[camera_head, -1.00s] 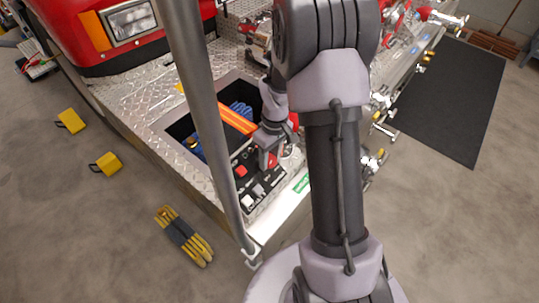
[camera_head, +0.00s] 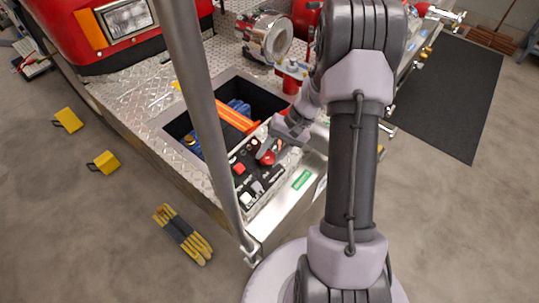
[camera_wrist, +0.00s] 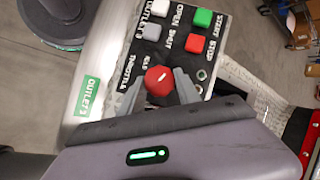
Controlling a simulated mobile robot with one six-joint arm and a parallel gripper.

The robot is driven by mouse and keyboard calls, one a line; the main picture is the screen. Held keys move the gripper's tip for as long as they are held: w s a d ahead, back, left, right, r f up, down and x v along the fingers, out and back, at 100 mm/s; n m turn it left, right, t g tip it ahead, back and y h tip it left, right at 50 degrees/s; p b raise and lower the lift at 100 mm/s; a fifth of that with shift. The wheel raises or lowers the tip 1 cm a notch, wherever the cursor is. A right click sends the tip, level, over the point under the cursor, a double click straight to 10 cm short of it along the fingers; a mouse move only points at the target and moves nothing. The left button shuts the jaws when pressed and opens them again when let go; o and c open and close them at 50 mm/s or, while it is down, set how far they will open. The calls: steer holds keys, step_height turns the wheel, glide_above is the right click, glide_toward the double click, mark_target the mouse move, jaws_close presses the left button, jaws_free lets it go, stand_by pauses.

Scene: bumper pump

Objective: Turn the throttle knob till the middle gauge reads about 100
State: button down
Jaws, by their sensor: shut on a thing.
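The red throttle knob (camera_wrist: 158,80) has a white pointer line and sits on a black control panel (camera_wrist: 133,76), beside the THROTTLE label. My gripper (camera_wrist: 157,86) has one finger on each side of the knob and is shut on it. In the head view, the red knob (camera_head: 267,158) shows at the tip of my gripper (camera_head: 268,150), which reaches in from the right at a slant. The middle gauge is not visible in either view, so its reading cannot be told.
The panel also carries a green button (camera_wrist: 203,17), a red button (camera_wrist: 194,42) and pale switches (camera_wrist: 152,32). An open bin (camera_head: 177,127) with blue and orange items lies beside the panel. A grey pole (camera_head: 205,110) stands in front. Chrome fittings (camera_head: 270,38) stand behind.

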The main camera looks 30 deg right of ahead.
steer(key=shift+s+d+f+m+t+y+b, duration=0.1)
steer(key=shift+m+t+y+b, duration=0.25)
steer(key=shift+m, duration=0.55)
steer(key=shift+m+t+y+b, duration=0.3)
steer(key=shift+m+t, duration=0.15)
steer(key=shift+m, duration=0.75)
steer(key=c, duration=0.9)
jaws_free()
steer(key=p+v, duration=0.5)
steer(key=v, duration=1.2)
steer(key=shift+s+d, duration=0.2)
